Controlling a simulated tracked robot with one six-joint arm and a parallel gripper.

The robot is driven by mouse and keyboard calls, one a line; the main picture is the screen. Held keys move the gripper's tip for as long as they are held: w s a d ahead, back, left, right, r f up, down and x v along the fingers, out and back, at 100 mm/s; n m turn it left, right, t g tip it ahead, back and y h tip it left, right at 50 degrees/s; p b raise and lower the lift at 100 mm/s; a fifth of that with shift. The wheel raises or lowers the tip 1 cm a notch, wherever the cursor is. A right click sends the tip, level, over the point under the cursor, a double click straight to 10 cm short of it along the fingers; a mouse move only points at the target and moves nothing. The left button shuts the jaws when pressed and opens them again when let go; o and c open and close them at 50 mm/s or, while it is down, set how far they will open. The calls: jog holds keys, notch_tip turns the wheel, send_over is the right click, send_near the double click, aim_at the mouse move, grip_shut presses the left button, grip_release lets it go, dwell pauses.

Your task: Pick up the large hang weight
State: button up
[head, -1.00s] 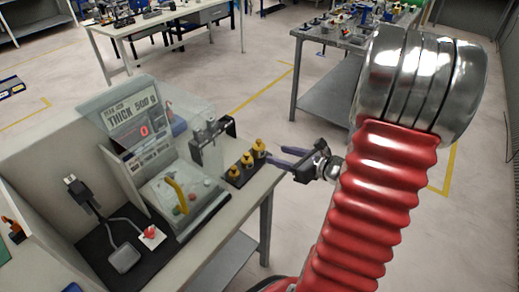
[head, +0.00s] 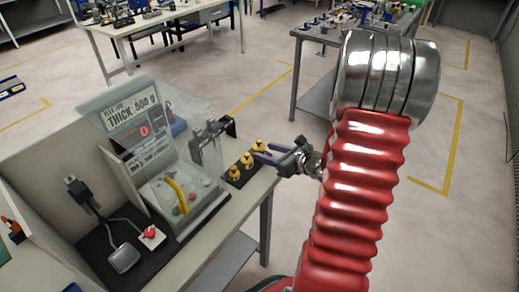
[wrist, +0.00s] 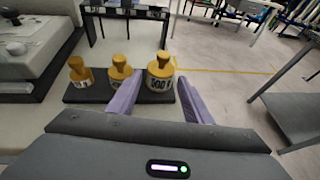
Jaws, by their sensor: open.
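Three yellow-topped hang weights stand in a row on a black holder (wrist: 95,94) at the bench's edge. The large hang weight (wrist: 159,70), marked 500, is upright at the right end in the wrist view; it also shows in the head view (head: 260,146). The medium weight (wrist: 120,72) and small weight (wrist: 80,71) stand to its left. My gripper (wrist: 160,82) is open and empty, its purple fingers pointing at the large weight. The weight shows between the fingertips. I cannot tell whether they touch it. In the head view my gripper (head: 259,152) is close beside the weight.
A measuring station (head: 145,135) with a sign reading 500 g stands on the bench left of the weights. A dark frame (head: 212,135) stands behind the holder. Another table (head: 310,60) stands farther back. The floor right of the bench is clear.

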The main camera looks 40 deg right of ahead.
aim_at(264, 151)
jog(key=shift+x, duration=1.55)
jog(key=shift+c, duration=0.3)
grip_shut()
